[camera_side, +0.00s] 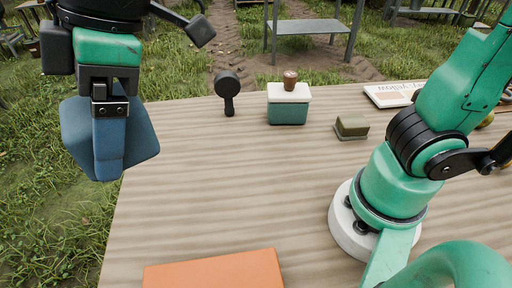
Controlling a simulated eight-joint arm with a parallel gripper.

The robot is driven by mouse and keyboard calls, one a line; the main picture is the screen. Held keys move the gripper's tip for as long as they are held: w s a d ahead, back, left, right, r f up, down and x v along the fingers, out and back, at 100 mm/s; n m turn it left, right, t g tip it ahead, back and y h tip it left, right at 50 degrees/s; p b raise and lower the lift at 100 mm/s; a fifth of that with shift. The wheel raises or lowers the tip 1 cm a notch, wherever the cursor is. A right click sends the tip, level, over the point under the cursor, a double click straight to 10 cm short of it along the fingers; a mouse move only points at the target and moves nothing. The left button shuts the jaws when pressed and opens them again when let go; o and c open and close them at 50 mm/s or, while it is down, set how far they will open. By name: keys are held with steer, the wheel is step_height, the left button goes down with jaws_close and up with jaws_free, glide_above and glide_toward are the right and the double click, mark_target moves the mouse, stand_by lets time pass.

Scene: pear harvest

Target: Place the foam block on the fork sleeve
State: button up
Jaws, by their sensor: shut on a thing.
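My gripper (109,160) is at the upper left, pointing down beyond the table's left edge. It is shut on a dark blue slab (76,135), which looks like the foam block and is held in the air, tilted. The near finger hides the slab's middle; the far finger is hidden. I cannot surely tell which thing is the fork sleeve. An orange flat-topped piece (215,272) lies at the table's near edge, cut off by the picture, well below and right of my gripper.
On the wooden table (230,190) stand a black round-headed tool (228,92), a green box with a white lid (288,108) and brown cup (290,80) on top, and an olive block (352,125). A printed card (390,95) lies at the right. The table's middle is clear.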

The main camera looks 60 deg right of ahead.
steer(key=s+a+n+g, duration=0.15)
steer(key=s+n, duration=0.25)
steer(key=s, duration=0.5)
step_height(320, 180, down, 14)
steer(key=shift+s+a+r, duration=0.1)
steer(key=shift+s+a, duration=0.05)
steer(key=shift+f, duration=2.7)
steer(key=shift+f, duration=0.15)
steer(key=o, duration=1.1)
steer(key=shift+c, duration=0.2)
